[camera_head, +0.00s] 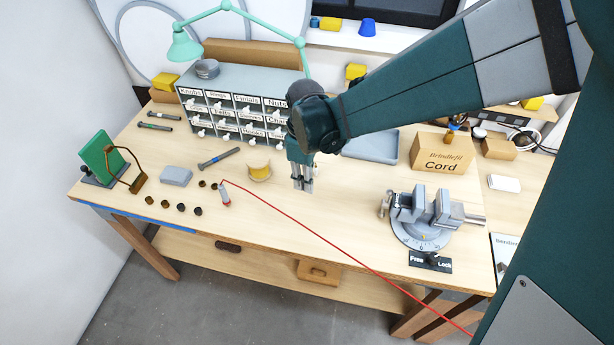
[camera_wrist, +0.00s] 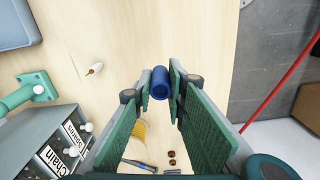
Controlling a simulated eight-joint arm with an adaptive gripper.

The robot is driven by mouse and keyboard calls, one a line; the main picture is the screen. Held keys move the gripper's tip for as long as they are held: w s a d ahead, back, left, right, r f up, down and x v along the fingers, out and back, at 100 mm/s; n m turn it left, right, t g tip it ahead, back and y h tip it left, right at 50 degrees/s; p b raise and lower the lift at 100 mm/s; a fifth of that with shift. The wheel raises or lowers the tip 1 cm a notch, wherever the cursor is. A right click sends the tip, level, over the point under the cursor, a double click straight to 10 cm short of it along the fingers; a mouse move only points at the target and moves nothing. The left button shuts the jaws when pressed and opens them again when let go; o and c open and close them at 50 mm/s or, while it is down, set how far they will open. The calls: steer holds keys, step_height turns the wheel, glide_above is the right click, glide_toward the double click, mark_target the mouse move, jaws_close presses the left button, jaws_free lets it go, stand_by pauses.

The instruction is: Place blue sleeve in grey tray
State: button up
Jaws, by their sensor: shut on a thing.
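The blue sleeve (camera_wrist: 160,82) is a short, hollow blue tube. In the wrist view it sits between the two fingertips of my gripper (camera_wrist: 160,90), which is shut on it. In the head view my gripper (camera_head: 302,184) points down above the middle of the bench, and I cannot make out the sleeve there. The grey tray (camera_head: 374,147) lies on the bench behind and to the right of my gripper, partly hidden by my arm. Its visible inside looks empty. A corner of the tray (camera_wrist: 14,26) shows at the upper left of the wrist view.
A labelled drawer cabinet (camera_head: 240,112) stands behind my gripper, left of the tray. A yellow spool (camera_head: 259,171) is left of my gripper. A vise (camera_head: 425,210) and a Cord box (camera_head: 442,154) stand to the right. A red cord (camera_head: 330,246) runs across the front.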

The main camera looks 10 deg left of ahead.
steer(key=w+d+r+p, duration=0.1)
steer(key=w+d, duration=0.3)
steer(key=w, duration=0.6)
steer(key=w+d+p, duration=0.1)
steer(key=w+d, duration=0.4)
steer(key=w, duration=0.5)
steer(key=m, duration=0.1)
glide_above(380, 147)
steer(key=shift+w+f+p, duration=0.15)
steer(key=shift+f+p, duration=0.05)
steer(key=shift+p, duration=0.1)
steer(key=shift+f, duration=0.1)
steer(key=shift+f+p, duration=0.3)
steer(key=shift+f, duration=2.75)
steer(key=shift+f, duration=1.85)
steer(key=shift+f, duration=0.15)
